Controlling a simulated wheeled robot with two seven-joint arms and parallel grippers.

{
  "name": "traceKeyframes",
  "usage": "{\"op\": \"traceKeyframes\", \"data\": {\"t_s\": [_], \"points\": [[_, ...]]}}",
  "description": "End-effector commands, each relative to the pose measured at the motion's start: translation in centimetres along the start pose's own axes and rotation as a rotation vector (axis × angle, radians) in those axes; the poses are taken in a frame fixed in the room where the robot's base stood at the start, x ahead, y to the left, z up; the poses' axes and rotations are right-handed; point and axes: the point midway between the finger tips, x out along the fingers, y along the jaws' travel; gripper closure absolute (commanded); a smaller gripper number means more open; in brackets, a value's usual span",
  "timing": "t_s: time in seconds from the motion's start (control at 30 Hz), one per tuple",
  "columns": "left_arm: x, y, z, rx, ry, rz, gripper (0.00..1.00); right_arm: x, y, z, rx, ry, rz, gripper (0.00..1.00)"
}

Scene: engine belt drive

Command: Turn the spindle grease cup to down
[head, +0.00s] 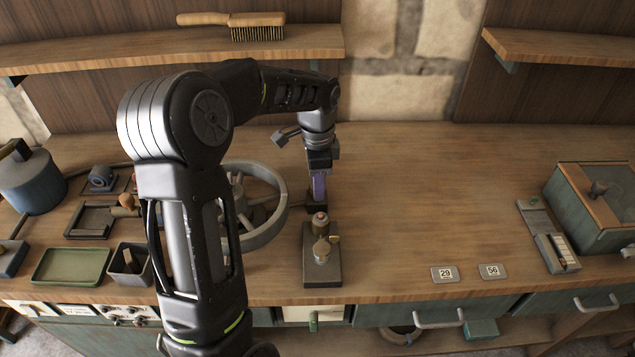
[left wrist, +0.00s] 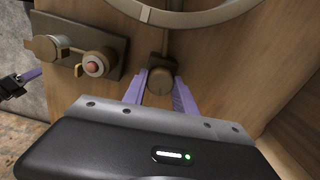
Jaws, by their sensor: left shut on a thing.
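My left gripper (head: 318,198) reaches down to the bench just right of the spoked wheel. In the left wrist view its two purple fingers (left wrist: 164,92) are shut on a brown, rounded knob-like cup (left wrist: 160,82), which I take for the spindle grease cup. In the head view the cup is mostly hidden by the gripper, and which way it points is unclear. A dark part with a purple finger, apparently my right gripper (left wrist: 28,78), shows at the left edge of the left wrist view; its opening cannot be made out.
A dark base plate with brass fittings (head: 320,250) stands just in front of my left gripper. The spoked wheel (head: 272,228) lies to its left. Number tags (head: 444,274) and a green box (head: 592,215) are to the right. The bench between is clear.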

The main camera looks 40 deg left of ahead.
Motion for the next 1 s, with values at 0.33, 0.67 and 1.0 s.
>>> {"op": "traceKeyframes", "data": {"t_s": [0.33, 0.67, 1.0], "points": [[-0.06, -0.04, 0.04, 0.253, 0.0, -0.001, 1.0, -0.12, -0.03, 0.02, 0.0, 0.0, 0.001, 0.64], [-0.06, -0.02, -0.01, 0.346, 0.001, -0.002, 1.0, -0.15, -0.04, 0.03, 0.0, -0.001, 0.001, 0.64], [-0.06, -0.03, -0.02, 0.349, 0.001, -0.002, 1.0, -0.14, -0.04, 0.03, 0.0, -0.001, 0.001, 0.64]]}}
